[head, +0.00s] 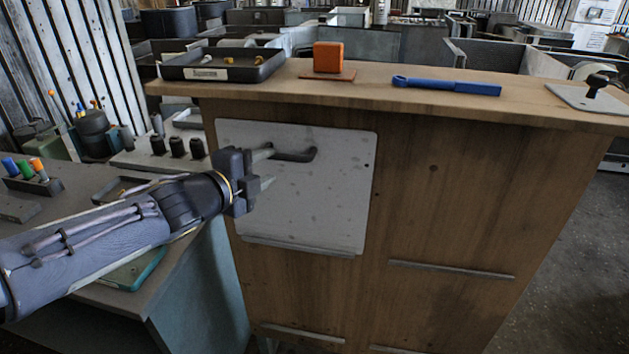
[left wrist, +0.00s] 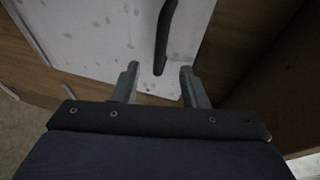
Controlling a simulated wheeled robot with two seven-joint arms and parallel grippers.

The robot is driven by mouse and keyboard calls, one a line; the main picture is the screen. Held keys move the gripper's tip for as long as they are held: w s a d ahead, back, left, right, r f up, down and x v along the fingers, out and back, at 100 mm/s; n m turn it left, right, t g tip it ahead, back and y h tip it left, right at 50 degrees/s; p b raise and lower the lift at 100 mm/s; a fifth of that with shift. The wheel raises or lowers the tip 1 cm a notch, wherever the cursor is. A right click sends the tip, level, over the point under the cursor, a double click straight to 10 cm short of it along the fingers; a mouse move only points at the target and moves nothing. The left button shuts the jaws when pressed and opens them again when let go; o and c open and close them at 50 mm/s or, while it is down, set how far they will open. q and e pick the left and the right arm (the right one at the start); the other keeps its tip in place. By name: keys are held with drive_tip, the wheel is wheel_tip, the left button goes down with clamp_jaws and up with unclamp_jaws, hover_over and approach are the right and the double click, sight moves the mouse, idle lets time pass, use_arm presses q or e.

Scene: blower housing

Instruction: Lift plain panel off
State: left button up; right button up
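The plain panel (head: 310,205) is a light grey, spotted plate on the upper left of the wooden housing's front. A dark bar handle (head: 295,154) sits near its top; the panel (left wrist: 100,40) and the handle (left wrist: 163,45) also show in the left wrist view. My left gripper (head: 268,168) is in front of the panel's upper left, at the handle's left end. Its fingers are apart in the left wrist view (left wrist: 160,82), with the handle's near end between or just beyond their tips, and no contact is visible. My right gripper is not in view.
On the housing top (head: 375,90) are a black tray (head: 222,66), an orange block (head: 328,57), a blue wrench (head: 446,86) and a grey plate with a black knob (head: 590,97). Below the panel are narrow ledges (head: 450,269). A cluttered side bench (head: 75,195) stands at left.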

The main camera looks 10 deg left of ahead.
sight(287, 158)
use_arm(q)
drive_tip(key=b+x, duration=0.1)
drive_tip(key=x, duration=0.7)
drive_tip(key=shift+d, duration=0.15)
drive_tip(key=shift+s+r, duration=0.1)
clamp_jaws()
